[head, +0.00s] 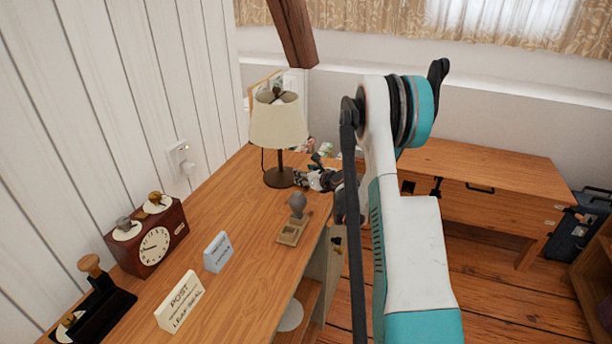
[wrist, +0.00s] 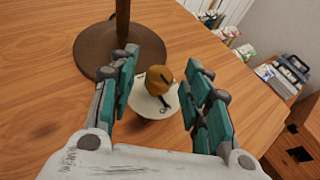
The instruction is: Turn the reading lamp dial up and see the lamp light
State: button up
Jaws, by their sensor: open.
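The reading lamp (head: 278,122) stands on the desk, with a cream shade and a dark stem; I see no clear glow from it. Its round brown base (wrist: 92,50) shows in the wrist view. The lamp dial (wrist: 158,79) is a brass-coloured knob on a white plate (wrist: 150,104) with dark marks, beside the lamp base. My gripper (wrist: 163,72) is open, with the knob between its teal fingers and a gap on each side. In the head view my gripper (head: 318,178) is just right of the lamp base, and the dial is hidden there.
Small items lie behind my gripper. A wooden bench (head: 480,165) stands right.

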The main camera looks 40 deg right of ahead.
jog(key=shift+c, duration=0.5)
grip_shut()
jog(key=shift+d+y, duration=0.1)
jog(key=shift+y, duration=0.2)
jog(key=n+y, duration=0.3)
jog(key=shift+d, duration=0.25)
jog(key=n+y, duration=0.1)
jog(key=y, duration=0.1)
jog(key=n+g+y, duration=0.1)
jog(key=n, duration=0.1)
jog(key=shift+w+d+n+g+y, duration=0.1)
jog(key=shift+d+n+g+y, duration=0.1)
jog(key=shift+n+g+y, duration=0.15)
jog(key=n+g+y, duration=0.1)
jog(key=n, duration=0.1)
jog(key=n+g+y, duration=0.4)
jog(key=shift+w+d+y, duration=0.25)
jog(key=shift+w, duration=0.05)
jog(key=shift+n+g, duration=0.35)
